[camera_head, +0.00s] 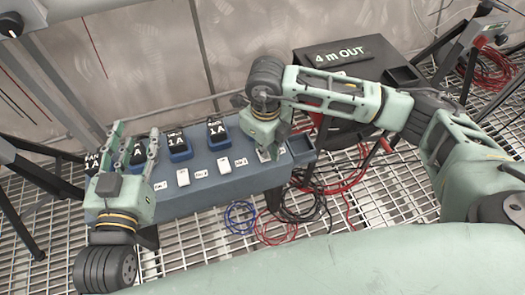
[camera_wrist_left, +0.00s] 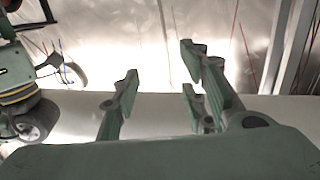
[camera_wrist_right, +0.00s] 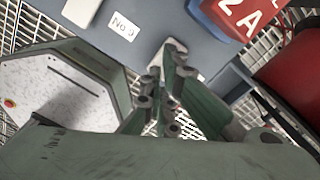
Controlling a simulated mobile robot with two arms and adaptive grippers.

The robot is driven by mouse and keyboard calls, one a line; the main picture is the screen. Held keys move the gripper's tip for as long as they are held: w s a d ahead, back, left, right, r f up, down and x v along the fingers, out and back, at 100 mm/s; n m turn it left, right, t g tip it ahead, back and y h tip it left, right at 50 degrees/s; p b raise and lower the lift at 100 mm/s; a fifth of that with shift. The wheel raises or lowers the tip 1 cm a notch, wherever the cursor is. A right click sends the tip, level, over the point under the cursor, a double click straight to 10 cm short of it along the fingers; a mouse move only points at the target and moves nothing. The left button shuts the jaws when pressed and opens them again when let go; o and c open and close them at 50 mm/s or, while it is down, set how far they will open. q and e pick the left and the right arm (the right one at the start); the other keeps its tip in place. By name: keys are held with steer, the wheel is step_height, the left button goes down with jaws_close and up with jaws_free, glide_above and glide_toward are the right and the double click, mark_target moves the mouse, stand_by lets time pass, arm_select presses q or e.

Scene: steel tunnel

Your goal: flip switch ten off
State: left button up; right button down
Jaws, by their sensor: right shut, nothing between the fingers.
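A long blue-grey switch panel (camera_head: 225,184) carries a row of white switches with small labels. A white switch (camera_head: 263,155) near its right end is partly covered by my right gripper (camera_head: 272,143). In the right wrist view, the right fingers (camera_wrist_right: 163,70) are shut and empty, pointing at a mostly hidden white piece on the panel. A label reading No.9 (camera_wrist_right: 123,26) is left of them, with another white switch (camera_wrist_right: 80,11) further left. I cannot read a label for ten or tell contact. My left gripper (camera_head: 136,150) is open and empty over the panel's left end.
Blue blocks marked 1A (camera_head: 180,146) stand along the panel's back. A red block marked 2A (camera_wrist_right: 238,14) is near the right fingers. A black table with a "4 m OUT" sign (camera_head: 337,52) stands behind. Red cables (camera_head: 345,178) and blue cables (camera_head: 240,217) lie on the grating.

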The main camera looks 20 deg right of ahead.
arm_select(q)
steer(key=shift+d+r+t+h+b, duration=0.15)
steer(key=shift+r+t, duration=0.25)
steer(key=shift+r, duration=0.45)
steer(key=shift+d+r+t+h+b, duration=0.15)
steer(key=shift+r+t, duration=0.25)
steer(key=shift+r, duration=0.4)
arm_select(e)
steer(key=shift+f, duration=0.45)
arm_select(q)
steer(key=shift+s+r+t+b, duration=0.15)
steer(key=shift+r+t, duration=0.25)
steer(key=shift+r, duration=0.3)
steer(key=shift+s+r+t+b, duration=0.15)
steer(key=shift+r+t, duration=0.25)
steer(key=shift+r, duration=0.25)
arm_select(e)
steer(key=shift+f, duration=0.35)
arm_select(q)
steer(key=shift+w, duration=0.15)
